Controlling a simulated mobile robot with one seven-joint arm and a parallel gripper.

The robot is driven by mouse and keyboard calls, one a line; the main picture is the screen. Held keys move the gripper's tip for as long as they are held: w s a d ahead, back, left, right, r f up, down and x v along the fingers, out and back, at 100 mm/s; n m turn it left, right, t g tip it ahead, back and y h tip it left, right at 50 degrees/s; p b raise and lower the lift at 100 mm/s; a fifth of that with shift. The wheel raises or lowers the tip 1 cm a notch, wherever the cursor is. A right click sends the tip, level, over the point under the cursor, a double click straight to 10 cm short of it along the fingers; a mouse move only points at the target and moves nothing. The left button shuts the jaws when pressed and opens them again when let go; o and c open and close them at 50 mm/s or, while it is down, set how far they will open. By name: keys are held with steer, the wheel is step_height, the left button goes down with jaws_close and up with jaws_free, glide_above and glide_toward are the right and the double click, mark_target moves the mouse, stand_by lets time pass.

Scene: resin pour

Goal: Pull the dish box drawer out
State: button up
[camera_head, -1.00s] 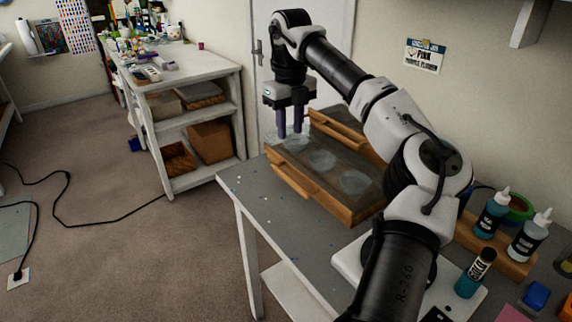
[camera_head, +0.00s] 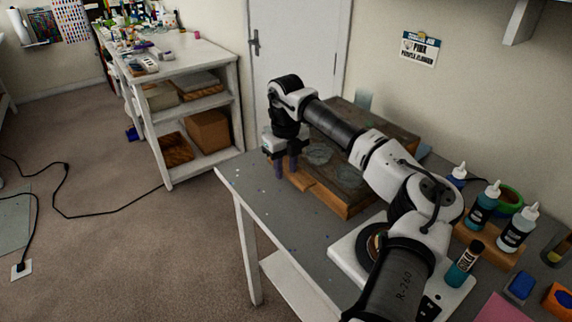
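The brown wooden dish box (camera_head: 382,120) stands on the grey tabletop, with its front toward the lower left. Round clear dishes, one of them a dish (camera_head: 318,153) near the left end, show on a dark surface behind the lighter wooden front (camera_head: 325,196). My arm covers part of the box, so I cannot tell how far the drawer is out. A gap shows between the fingers. I see nothing held between them.
Teal and white bottles (camera_head: 482,207) stand in a wooden rack right of my arm. A dark-capped bottle (camera_head: 464,263) stands nearer. The grey table (camera_head: 270,210) is mostly bare left of the box, with small flecks. A white shelf unit (camera_head: 190,95) stands beyond a floor gap.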

jaws_close()
steer(key=s+a+b, duration=0.4)
steer(key=s+a, duration=0.3)
steer(key=a, duration=0.3)
steer(key=shift+s+a, duration=0.2)
steer(key=shift+s, duration=0.05)
jaws_free()
steer(key=shift+s+a, duration=0.1)
steer(key=shift+a, duration=0.05)
